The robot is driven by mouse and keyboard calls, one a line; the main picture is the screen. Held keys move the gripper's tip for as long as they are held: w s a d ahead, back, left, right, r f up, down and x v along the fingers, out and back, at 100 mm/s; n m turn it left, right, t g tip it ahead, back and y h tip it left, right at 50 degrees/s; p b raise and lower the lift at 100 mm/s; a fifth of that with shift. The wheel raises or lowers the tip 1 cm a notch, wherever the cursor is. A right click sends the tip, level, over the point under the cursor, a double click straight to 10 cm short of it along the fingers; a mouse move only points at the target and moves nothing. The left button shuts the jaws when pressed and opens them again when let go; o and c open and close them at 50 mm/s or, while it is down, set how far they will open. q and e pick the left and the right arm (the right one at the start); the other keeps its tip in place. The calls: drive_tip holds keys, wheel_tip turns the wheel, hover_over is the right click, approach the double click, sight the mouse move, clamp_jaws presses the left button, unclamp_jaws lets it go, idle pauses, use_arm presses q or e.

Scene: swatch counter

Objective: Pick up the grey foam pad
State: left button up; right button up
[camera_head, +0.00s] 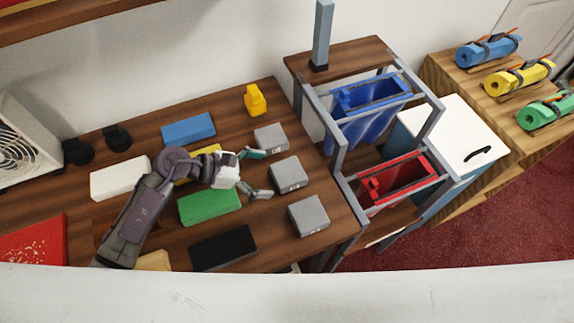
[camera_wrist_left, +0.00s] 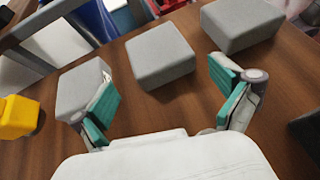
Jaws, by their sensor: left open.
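Three grey blocks stand in a row along the counter's right end: a far one (camera_head: 270,137), a middle one (camera_head: 289,174) and a near one (camera_head: 309,215). I cannot tell from looks which is the grey foam pad; small marks on their sides are unreadable. My left gripper (camera_head: 258,174) is open and empty, just left of the middle block, its fingers pointing towards it. In the left wrist view the middle block (camera_wrist_left: 160,55) lies ahead between the fingertips, apart from them. The far block (camera_wrist_left: 83,82) is partly behind the left finger. My right gripper is not in view.
Blue (camera_head: 188,129), white (camera_head: 120,178), green (camera_head: 209,206) and black (camera_head: 223,248) blocks lie around my left arm, which partly covers a yellow one. A yellow object (camera_head: 255,100) stands at the back. A rack with blue (camera_head: 368,110) and red (camera_head: 402,183) bins adjoins the counter.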

sight(284, 171)
use_arm(q)
drive_tip(key=d, duration=0.1)
drive_tip(key=w+d+f+p, duration=0.1)
drive_tip(key=d, duration=0.1)
drive_tip(key=d+p, duration=0.1)
drive_tip(key=d, duration=0.1)
drive_tip(key=shift+w+d+f, duration=0.2)
drive_tip(key=shift+d+f, duration=0.25)
drive_tip(key=shift+c, duration=0.3)
drive_tip(key=c, duration=0.7)
